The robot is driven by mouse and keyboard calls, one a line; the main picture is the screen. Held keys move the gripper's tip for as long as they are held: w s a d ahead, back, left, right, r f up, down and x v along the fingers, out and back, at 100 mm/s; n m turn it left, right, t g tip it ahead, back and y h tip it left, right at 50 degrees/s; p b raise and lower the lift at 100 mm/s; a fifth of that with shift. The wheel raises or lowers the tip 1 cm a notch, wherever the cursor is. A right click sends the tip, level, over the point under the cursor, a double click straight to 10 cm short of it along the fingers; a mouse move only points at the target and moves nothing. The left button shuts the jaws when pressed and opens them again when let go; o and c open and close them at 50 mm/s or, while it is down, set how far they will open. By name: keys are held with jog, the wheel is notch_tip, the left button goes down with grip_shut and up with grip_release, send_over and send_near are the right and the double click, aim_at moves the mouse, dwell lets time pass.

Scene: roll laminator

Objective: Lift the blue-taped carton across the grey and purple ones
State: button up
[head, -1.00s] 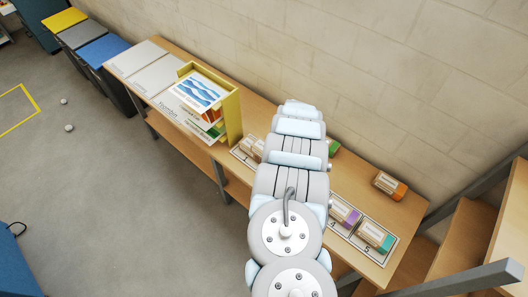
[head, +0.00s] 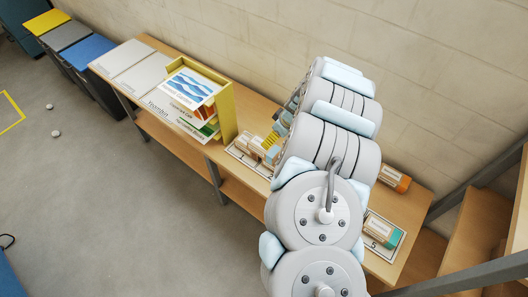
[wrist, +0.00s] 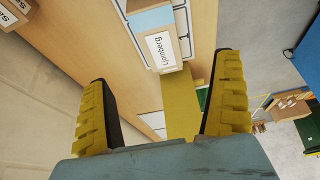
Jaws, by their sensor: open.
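The blue-taped carton (wrist: 150,20) shows at the top of the wrist view, with a white label reading "Lomberg". In the head view a bluish carton (head: 271,156) stands in the row, partly hidden by my gripper. My gripper (wrist: 162,72) is open, its two yellow ridged fingers apart. The carton lies ahead between the lines of the fingers, and I cannot tell whether they touch it. The purple carton is hidden behind my arm. I cannot make out the grey one.
A yellow document rack (head: 228,108) stands just left of the cartons. A teal-taped carton (head: 380,232) sits on slot 5, and an orange-taped carton (head: 394,178) lies near the wall. Grey panels (head: 125,58) cover the table's left end. Rails and steps are at right.

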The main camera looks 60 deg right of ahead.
aim_at(262, 148)
jog(key=b+x, duration=0.2)
jog(key=shift+f, duration=0.45)
jog(key=shift+w+d+f, duration=0.15)
jog(key=shift+w+f, duration=0.1)
jog(key=shift+f, duration=0.25)
jog(key=shift+x, duration=2.95)
jog(key=shift+w+p+x, duration=0.25)
jog(key=shift+p+x, duration=0.05)
jog(key=shift+x, duration=2.15)
jog(key=shift+d, duration=0.1)
jog(key=c, duration=1.4)
